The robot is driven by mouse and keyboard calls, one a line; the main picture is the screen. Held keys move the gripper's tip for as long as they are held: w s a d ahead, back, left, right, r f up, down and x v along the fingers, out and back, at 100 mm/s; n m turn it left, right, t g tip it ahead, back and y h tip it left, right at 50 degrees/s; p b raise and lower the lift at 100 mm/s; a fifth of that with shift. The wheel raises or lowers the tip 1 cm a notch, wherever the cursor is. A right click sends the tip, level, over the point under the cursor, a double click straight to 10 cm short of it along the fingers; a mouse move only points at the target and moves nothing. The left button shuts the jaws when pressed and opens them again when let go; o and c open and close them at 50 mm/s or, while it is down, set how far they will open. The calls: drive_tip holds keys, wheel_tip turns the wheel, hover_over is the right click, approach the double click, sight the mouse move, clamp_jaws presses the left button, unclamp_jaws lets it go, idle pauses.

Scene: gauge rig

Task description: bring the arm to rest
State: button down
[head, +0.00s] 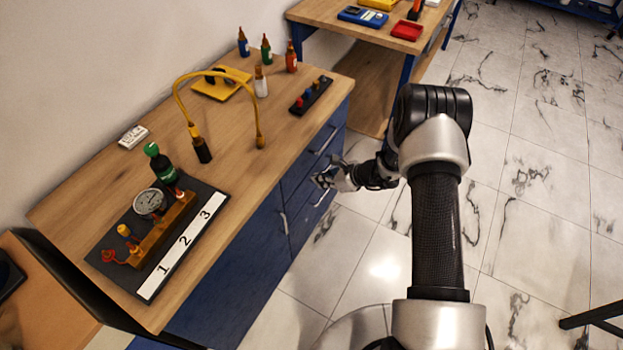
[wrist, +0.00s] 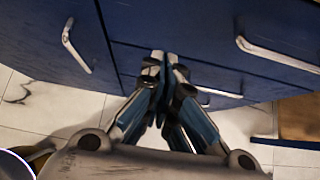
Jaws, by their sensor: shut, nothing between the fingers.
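My gripper (head: 322,180) is at the end of my folded arm, in front of the blue drawer cabinet and below the level of the wooden bench top (head: 290,118). In the wrist view my gripper (wrist: 168,62) is shut with its fingertips together and nothing between them. The fingers point toward the blue drawer fronts (wrist: 190,28). I cannot tell the exact gap between the fingertips and the drawers.
The gauge rig (head: 150,203) stands on a dark plate at the bench's near left. A yellow hose (head: 215,75), several small bottles (head: 266,50) and a black block with knobs (head: 311,95) are on the bench. Drawer handles (head: 329,142) stick out. Marble floor (head: 520,200) is open at right.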

drive_tip(key=w+p+v, duration=0.1)
drive_tip(key=p+v, duration=0.1)
drive_tip(key=v, duration=0.6)
drive_tip(key=s+a+r+n+g, duration=0.15)
drive_tip(key=s+r+n, duration=0.3)
drive_tip(key=r, duration=0.45)
drive_tip(key=s+a+r+n+g+h, duration=0.15)
drive_tip(key=s+r+n, duration=0.3)
drive_tip(key=r, duration=0.45)
drive_tip(key=s+a+r+n, duration=0.3)
drive_tip(key=r+n, duration=0.2)
drive_tip(key=r, duration=0.4)
drive_tip(key=s+d+r+n+h, duration=0.2)
drive_tip(key=s+r+n, duration=0.1)
drive_tip(key=s, duration=0.4)
drive_tip(key=s+d+r+n+t+h, duration=0.1)
drive_tip(key=s+d+r+n+h, duration=0.1)
drive_tip(key=s, duration=0.5)
drive_tip(key=s+d+r+n+t+h, duration=0.1)
drive_tip(key=s+d+r+n+h, duration=0.1)
drive_tip(key=s+d+r+n, duration=0.2)
drive_tip(key=s+n, duration=0.1)
drive_tip(key=s, duration=0.2)
drive_tip(key=shift+r+n, duration=0.2)
drive_tip(key=shift+n, duration=0.2)
drive_tip(key=shift+h, duration=0.25)
